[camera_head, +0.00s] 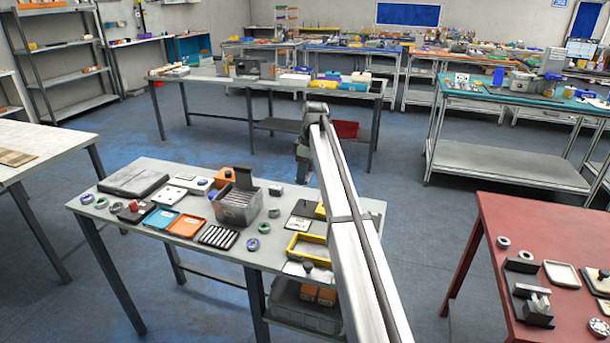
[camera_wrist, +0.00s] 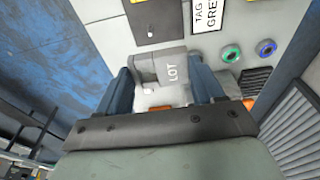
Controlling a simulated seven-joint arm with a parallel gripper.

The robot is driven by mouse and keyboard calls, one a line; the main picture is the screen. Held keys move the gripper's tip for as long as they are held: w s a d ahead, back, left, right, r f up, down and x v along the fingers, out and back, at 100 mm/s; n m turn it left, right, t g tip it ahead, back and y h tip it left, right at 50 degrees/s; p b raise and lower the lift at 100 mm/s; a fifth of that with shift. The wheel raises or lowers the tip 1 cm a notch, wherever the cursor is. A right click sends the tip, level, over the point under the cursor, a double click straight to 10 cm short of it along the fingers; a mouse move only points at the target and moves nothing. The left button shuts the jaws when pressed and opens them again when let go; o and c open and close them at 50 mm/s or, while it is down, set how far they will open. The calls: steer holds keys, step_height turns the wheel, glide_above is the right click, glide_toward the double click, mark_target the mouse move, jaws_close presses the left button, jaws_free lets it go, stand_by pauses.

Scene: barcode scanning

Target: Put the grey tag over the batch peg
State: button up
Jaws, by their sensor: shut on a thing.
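My gripper (camera_wrist: 166,84) is shut on the grey tag (camera_wrist: 150,68), a flat grey piece lettered LOT between the two blue-grey fingers. In the head view my gripper (camera_head: 303,168) hangs above the back right part of the near grey table. The tag cannot be made out there. I cannot tell which thing is the batch peg. A white label reading TAG and partly GREY (camera_wrist: 208,14) lies to the right of the plate.
A green ring (camera_wrist: 231,52) and a blue ring (camera_wrist: 265,48) lie right of the tag. The near grey table (camera_head: 105,213) also carries a grey bin (camera_head: 238,212), an orange tray (camera_head: 186,226), a blue tray (camera_head: 161,219) and a yellow tray (camera_head: 308,258). A red table (camera_head: 490,215) stands right.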

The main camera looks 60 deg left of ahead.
steer(key=shift+r, duration=1.5)
steer(key=shift+r, duration=0.2)
steer(key=shift+w, duration=0.15)
steer(key=w+d+f, duration=0.4)
steer(key=w+d, duration=0.3)
steer(key=d, duration=0.1)
steer(key=w+d+f, duration=0.3)
steer(key=w+d, duration=0.5)
steer(key=shift+w+f, duration=0.3)
steer(key=shift+f, duration=0.05)
steer(key=shift+f, duration=1.7)
